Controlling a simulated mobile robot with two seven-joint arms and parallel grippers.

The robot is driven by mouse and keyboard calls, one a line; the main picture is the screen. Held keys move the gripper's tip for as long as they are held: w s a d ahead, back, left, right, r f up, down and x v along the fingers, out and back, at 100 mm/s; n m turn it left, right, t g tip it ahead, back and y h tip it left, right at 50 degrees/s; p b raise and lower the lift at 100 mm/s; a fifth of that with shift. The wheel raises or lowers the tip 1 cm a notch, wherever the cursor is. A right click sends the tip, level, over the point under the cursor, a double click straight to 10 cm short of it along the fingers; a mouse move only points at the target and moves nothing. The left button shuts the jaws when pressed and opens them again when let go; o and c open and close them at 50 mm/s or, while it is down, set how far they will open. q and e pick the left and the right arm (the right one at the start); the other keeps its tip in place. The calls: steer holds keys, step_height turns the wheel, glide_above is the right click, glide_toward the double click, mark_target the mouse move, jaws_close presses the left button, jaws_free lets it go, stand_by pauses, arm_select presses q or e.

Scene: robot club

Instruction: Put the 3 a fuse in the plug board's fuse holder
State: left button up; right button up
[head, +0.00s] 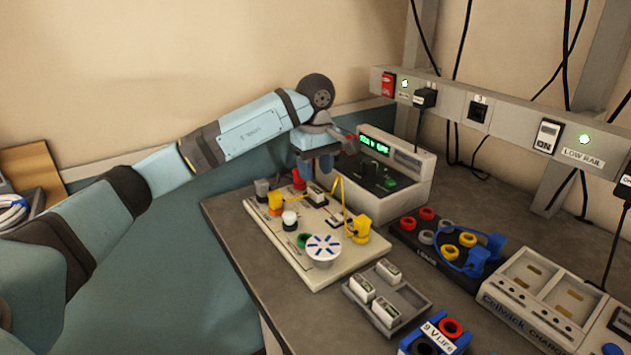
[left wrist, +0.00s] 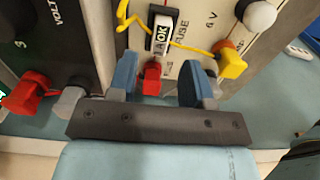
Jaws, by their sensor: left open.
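The plug board (head: 342,262) is a cream board on the bench. My left gripper (head: 318,166) is over the board's far end. In the left wrist view the blue fingers (left wrist: 160,66) are open, with a red plug (left wrist: 152,78) between them and nothing gripped. A grey tray (head: 408,296) holds fuse-like blocks (head: 388,271), ratings unreadable. My right gripper is out of view.
A meter with a green display (head: 400,180) stands behind the board. A black socket block (head: 425,245), a charger (head: 535,300) and a 9 V box (head: 435,338) stand right.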

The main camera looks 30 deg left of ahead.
mark_target(316, 190)
arm_select(q)
step_height(316, 190, up, 7)
steer(key=shift+p, duration=0.4)
stand_by(0.4)
